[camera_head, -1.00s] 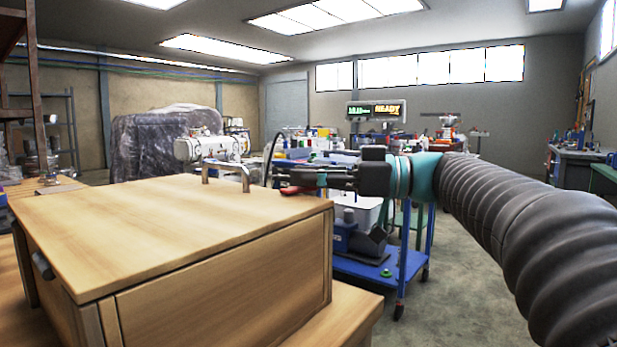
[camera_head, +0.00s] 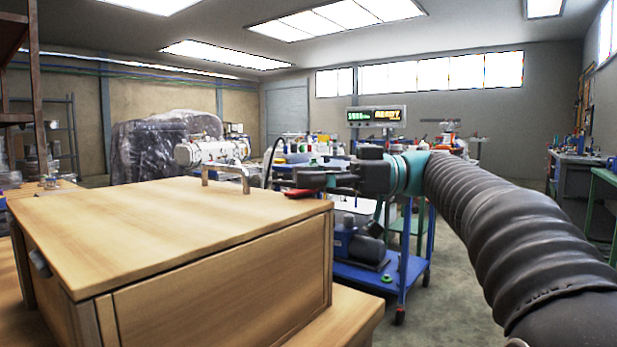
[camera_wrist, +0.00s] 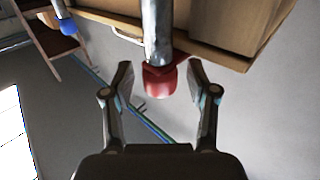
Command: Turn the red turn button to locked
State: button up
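The red turn button (camera_wrist: 160,79) sits at the end of a metal pipe (camera_wrist: 157,35) in the wrist view, beside the wooden box. It has a round front and a flared red edge behind it. My gripper (camera_wrist: 161,82) is open, with one finger on each side of the button and a visible gap on both sides. In the head view the red button (camera_head: 299,193) shows as a small red piece at the box's far right corner, just below my gripper (camera_head: 312,180). Most of it is hidden there, and its turn position cannot be read.
A blue cap (camera_wrist: 68,27) shows left of the button. A blue trolley (camera_head: 370,275) stands behind. Open floor (camera_head: 455,270) lies to the right.

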jog(key=w+d, duration=0.1)
jog(key=d, duration=0.6)
jog(key=shift+d, duration=0.25)
jog(key=s+d+f+m+t+h+p, duration=0.2)
jog(key=s+f+m+h, duration=0.7)
jog(key=f, duration=0.6)
jog(key=s+d+f+m+t+h+p, duration=0.3)
jog(key=s+d+f+m+t+h, duration=0.2)
jog(key=f, duration=1.1)
jog(key=s+m+t+h, duration=0.1)
jog(key=s+m+h, duration=0.2)
jog(key=s+m, duration=0.2)
jog(key=shift+s+m+h+p, duration=0.3)
jog(key=shift+s+h+p, duration=0.1)
jog(key=shift+s, duration=1)
